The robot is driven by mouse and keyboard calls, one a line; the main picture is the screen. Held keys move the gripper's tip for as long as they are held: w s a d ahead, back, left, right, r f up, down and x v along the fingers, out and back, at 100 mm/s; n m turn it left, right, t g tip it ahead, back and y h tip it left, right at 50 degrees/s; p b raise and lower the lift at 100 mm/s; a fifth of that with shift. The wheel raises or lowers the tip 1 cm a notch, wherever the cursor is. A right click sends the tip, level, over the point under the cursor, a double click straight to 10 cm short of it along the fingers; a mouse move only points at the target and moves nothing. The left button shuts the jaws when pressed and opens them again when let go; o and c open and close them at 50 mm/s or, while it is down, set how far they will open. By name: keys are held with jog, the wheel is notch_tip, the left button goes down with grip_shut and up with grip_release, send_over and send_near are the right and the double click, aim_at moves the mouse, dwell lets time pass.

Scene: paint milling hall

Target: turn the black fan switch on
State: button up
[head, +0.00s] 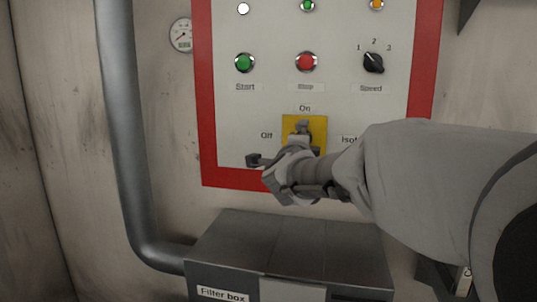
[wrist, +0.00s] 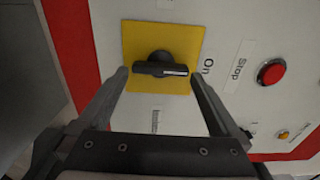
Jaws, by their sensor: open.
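The black fan switch (wrist: 160,68) is a rotary handle on a yellow square plate (wrist: 140,35) in the wrist view. Its handle lies along the line toward the "On" label, with a white mark on the end facing that label. In the head view the yellow plate (head: 319,124) shows below "On" and right of "Off"; my gripper mostly covers the handle there. My gripper (wrist: 160,75) is open, with one fingertip near each end of the handle. I cannot tell whether the fingers touch it. My gripper (head: 300,145) is in front of the plate in the head view.
Above the switch are a green Start button (head: 244,63), a red Stop button (head: 306,62) and a speed knob (head: 374,62). A grey filter box (head: 255,245) juts out below the red-bordered panel. A grey pipe (head: 120,120) runs down the left.

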jog(key=p+v, duration=0.3)
jog(key=v, duration=1.2)
jog(key=shift+s, duration=0.3)
jog(key=shift+a, duration=0.15)
jog(key=s+a+f+n+g+y, duration=0.45)
jog(key=n+y, duration=0.45)
jog(key=n, duration=0.6)
jog(key=s+d+f+n+g+h, duration=0.2)
jog(key=s+d+f+n+g, duration=0.1)
jog(key=s+d+f, duration=0.3)
jog(key=s+d+f+n+g+h, duration=0.1)
jog(key=s+d+f+n+g, duration=0.4)
jog(key=s, duration=0.4)
notch_tip(320, 180, up, 20)
jog(key=a+m+p, duration=0.1)
jog(key=p, duration=2)
jog(key=shift+a+r+t+p, duration=0.15)
jog(key=shift+a+t+p, duration=0.15)
jog(key=shift+t, duration=0.15)
